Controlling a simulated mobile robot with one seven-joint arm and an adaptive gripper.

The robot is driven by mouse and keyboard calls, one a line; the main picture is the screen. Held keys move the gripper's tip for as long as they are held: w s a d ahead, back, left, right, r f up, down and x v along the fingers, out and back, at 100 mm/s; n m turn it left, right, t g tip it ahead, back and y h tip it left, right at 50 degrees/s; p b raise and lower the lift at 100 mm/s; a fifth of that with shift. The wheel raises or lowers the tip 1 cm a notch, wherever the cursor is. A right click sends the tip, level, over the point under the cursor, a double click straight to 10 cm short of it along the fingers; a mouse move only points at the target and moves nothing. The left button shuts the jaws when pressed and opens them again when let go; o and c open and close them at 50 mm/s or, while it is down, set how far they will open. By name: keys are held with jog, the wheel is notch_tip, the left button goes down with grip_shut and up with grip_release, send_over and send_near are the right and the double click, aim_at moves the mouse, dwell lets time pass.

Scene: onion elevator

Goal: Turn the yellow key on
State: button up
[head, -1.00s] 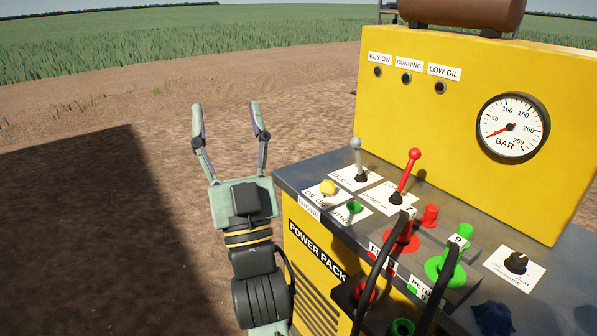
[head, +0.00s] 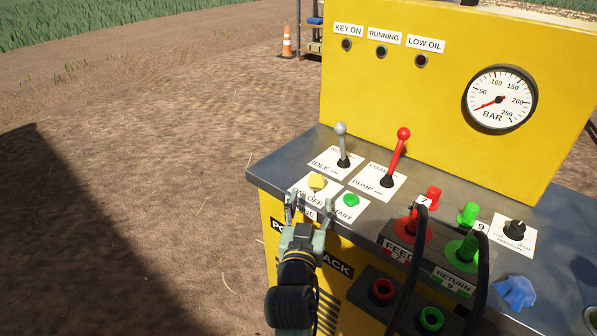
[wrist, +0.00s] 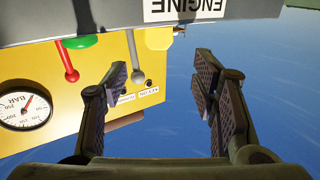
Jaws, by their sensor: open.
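The yellow key (head: 317,181) sits on the white engine on/off label (head: 309,190) at the front left corner of the power pack's panel (head: 270,167). My gripper (head: 308,203) is open and empty at the panel's front edge, just on the near side of the key. I cannot tell from the head view whether a finger touches the panel. In the upside-down wrist view the yellow key (wrist: 159,38) shows above and between the open fingers (wrist: 161,82), apart from them.
A green start button (head: 351,199) is right beside the key. A grey idle lever (head: 342,146) and a red load/dump lever (head: 398,156) stand behind. Hose couplings (head: 420,228) with black hoses are to the right. The yellow gauge wall (head: 420,95) rises at the back. The ground at left is free.

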aim_at(316, 179)
jog(key=shift+w+d+f+b, duration=0.35)
jog(key=shift+w+b, duration=0.25)
jog(key=shift+b, duration=1.6)
jog(key=w+b, duration=0.1)
jog(key=b, duration=0.4)
jog(key=shift+w, duration=0.1)
jog(key=shift+b, duration=0.75)
jog(key=w+p, duration=0.1)
jog(key=w, duration=0.3)
jog(key=w+p, duration=0.1)
jog(key=w, duration=0.2)
jog(key=shift+w+d+r+p, duration=0.1)
jog(key=shift+d+r+p, duration=0.2)
jog(key=shift+r, duration=0.1)
jog(key=shift+w, duration=0.5)
jog(key=shift+c, duration=0.5)
jog(key=c, duration=1.1)
